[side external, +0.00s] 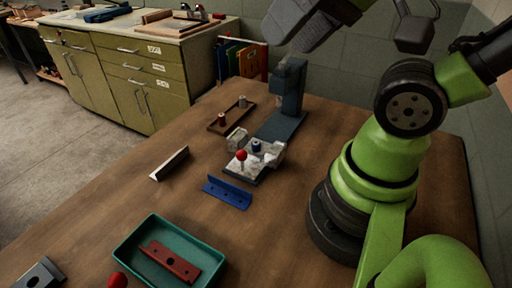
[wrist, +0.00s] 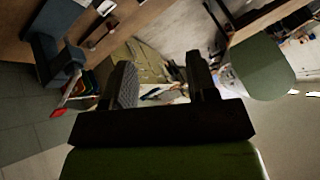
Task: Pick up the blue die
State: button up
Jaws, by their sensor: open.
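I cannot pick out the blue die in the wrist view. My gripper (wrist: 162,78) is open in the wrist view, its two dark fingers apart with nothing held between them. The gripper is away from the die, up in the air, and its fingers cannot be made out in the side view.
A blue-grey press (side external: 288,90) stands behind the fixture. A wooden tray (side external: 213,127) holds a red and a grey cylinder. A blue bracket (side external: 228,193), a pale bracket (side external: 169,164) and a green bin (side external: 140,238) with a red bracket (side external: 169,262) lie nearer. Bare table separates them.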

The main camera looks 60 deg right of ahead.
jog(key=n+g+h, duration=0.2)
jog(key=n+g, duration=0.5)
jog(key=n, duration=0.4)
send_over(256, 142)
jog(key=f, duration=1.4)
jog(key=a+f, duration=0.1)
jog(key=f, duration=0.7)
jog(key=shift+d+f, duration=0.2)
jog(key=shift+f, duration=1.3)
jog(key=shift+d+f, duration=0.2)
jog(key=shift+f, duration=1.3)
jog(key=shift+c, duration=0.3)
grip_shut()
